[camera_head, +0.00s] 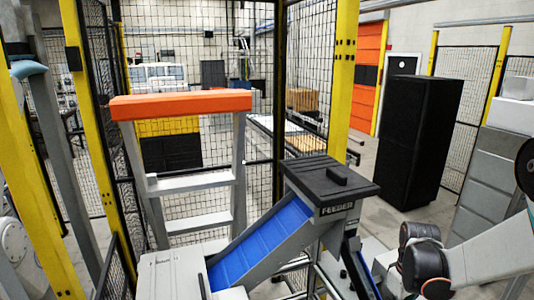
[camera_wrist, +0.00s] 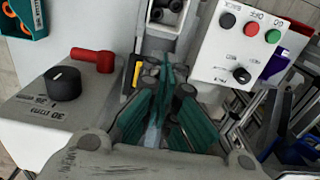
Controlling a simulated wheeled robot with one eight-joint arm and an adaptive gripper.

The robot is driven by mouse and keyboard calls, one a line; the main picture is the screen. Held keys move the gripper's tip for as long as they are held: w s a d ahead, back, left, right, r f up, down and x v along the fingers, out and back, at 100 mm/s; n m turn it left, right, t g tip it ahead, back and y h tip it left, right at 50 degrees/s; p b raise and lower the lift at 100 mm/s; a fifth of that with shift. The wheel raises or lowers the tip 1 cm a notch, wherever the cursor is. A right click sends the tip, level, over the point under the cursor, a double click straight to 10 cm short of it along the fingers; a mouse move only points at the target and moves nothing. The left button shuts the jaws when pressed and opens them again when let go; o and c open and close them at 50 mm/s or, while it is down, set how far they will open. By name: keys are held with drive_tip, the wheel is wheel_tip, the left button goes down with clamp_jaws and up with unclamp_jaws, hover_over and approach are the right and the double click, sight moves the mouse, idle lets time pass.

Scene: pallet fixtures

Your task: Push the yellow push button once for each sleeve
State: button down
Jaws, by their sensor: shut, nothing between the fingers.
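My gripper (camera_wrist: 160,72) shows in the wrist view with its teal fingers shut and nothing between them. A narrow yellow piece (camera_wrist: 137,73) lies just left of the fingertips, partly hidden. I cannot tell whether it is the yellow push button. A white panel (camera_wrist: 224,61) at the upper right carries a black button (camera_wrist: 227,20), a red button (camera_wrist: 251,28), a green button (camera_wrist: 273,36) and a dark knob (camera_wrist: 241,75); none of these is yellow. I cannot make out any sleeve for certain in either view. The gripper is outside the head view.
In the wrist view, a box (camera_wrist: 25,106) marked 30 mm has a black knob (camera_wrist: 63,83) and a red elbow-shaped part (camera_wrist: 92,58). In the head view, a feeder (camera_head: 332,184) with a blue ramp (camera_head: 262,240) stands before a stepladder (camera_head: 181,104) and mesh fencing.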

drive_tip(key=s+d+r+p, duration=0.1)
drive_tip(key=s+r+p, duration=0.3)
drive_tip(key=r, duration=0.2)
drive_tip(key=shift+d, duration=0.2)
idle(0.5)
drive_tip(key=shift+r, duration=0.15)
wheel_tip(320, 180, up, 4)
drive_tip(key=shift+f+p, duration=0.1)
drive_tip(key=shift+p, duration=1.05)
idle(0.6)
